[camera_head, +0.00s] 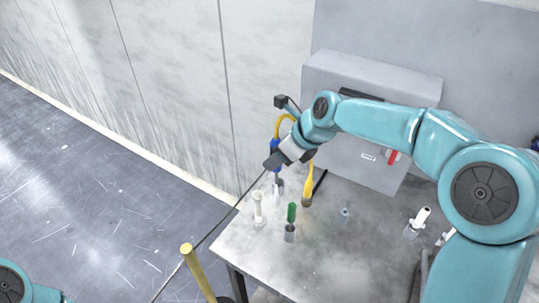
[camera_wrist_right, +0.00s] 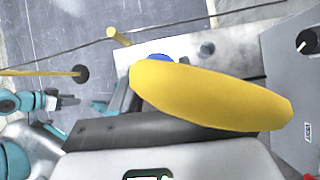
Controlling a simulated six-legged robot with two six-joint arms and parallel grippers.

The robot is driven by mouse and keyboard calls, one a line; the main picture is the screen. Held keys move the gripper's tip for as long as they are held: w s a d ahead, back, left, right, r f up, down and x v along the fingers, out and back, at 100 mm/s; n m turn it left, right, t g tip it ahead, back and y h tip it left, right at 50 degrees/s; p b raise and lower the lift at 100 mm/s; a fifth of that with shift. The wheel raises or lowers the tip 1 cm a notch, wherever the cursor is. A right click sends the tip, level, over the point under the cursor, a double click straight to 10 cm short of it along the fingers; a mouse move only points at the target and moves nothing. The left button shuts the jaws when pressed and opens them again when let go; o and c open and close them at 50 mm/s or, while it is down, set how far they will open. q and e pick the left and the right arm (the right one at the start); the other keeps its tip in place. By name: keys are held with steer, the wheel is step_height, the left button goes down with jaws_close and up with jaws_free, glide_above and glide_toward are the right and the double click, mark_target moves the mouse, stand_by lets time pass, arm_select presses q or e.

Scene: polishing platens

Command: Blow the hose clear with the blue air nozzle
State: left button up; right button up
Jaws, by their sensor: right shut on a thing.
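My right gripper (camera_head: 277,161) is above the left back part of the grey table. It is shut on the blue air nozzle (camera_head: 275,145), whose yellow looped line (camera_head: 284,119) arches over the jaws. In the right wrist view the yellow loop (camera_wrist_right: 210,95) fills the middle close up. A bit of the blue nozzle (camera_wrist_right: 160,57) shows behind it, and the jaws (camera_wrist_right: 125,92) are mostly hidden. A thin dark line (camera_head: 205,237) runs past the table's left edge; I cannot tell whether it is the hose. My left gripper (camera_wrist_right: 68,100) appears small in the wrist view, its jaw gap unclear.
On the table (camera_head: 330,250) stand a yellow-handled tool (camera_head: 308,185), a green-topped tool in a grey holder (camera_head: 290,233), a pale bottle-like piece (camera_head: 258,207) and a white-topped item (camera_head: 421,217). A grey cabinet (camera_head: 355,75) is behind. A yellow post (camera_head: 197,272) stands left of the table.

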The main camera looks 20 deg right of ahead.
steer(key=shift+s+d+f, duration=0.35)
steer(key=shift+s+d, duration=1.55)
steer(key=shift+d, duration=3.25)
steer(key=shift+s+d+f, duration=0.35)
steer(key=shift+s+d, duration=1.5)
steer(key=shift+d, duration=3.25)
steer(key=shift+f+b, duration=5.75)
steer(key=shift+f, duration=2.45)
